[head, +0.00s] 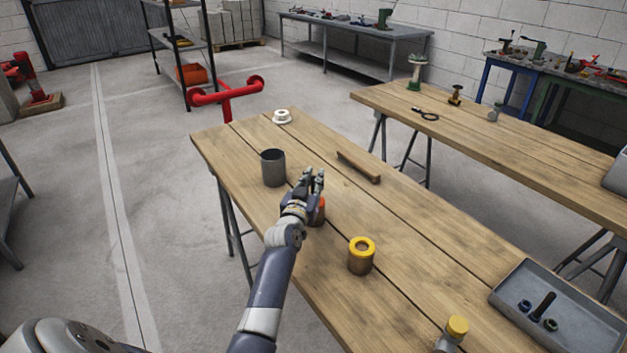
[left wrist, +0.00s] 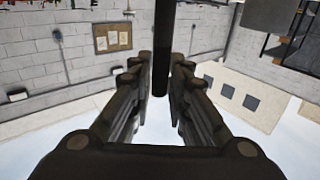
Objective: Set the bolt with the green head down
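My left gripper (head: 314,180) is over the wooden table (head: 230,150), beside a dark grey cup (head: 273,168). In the left wrist view its fingers (left wrist: 162,65) close on both sides of a dark round rod (left wrist: 163,25). The rod looks like a bolt shank. Its upper end runs out of that picture, and no coloured head shows on it. In the head view I cannot make out the rod at the fingers. A grey tray (head: 510,291) at the right holds a dark bolt (head: 543,305), a blue piece (head: 524,306) and a greenish piece (head: 550,324). My right gripper is not in view.
An orange piece (head: 319,211) stands just below the gripper, partly hidden. A yellow-rimmed cylinder (head: 361,256), a yellow-capped fitting (head: 456,328), a wooden bar (head: 358,167) and a white flanged piece (head: 282,116) stand about. The table's middle right is clear.

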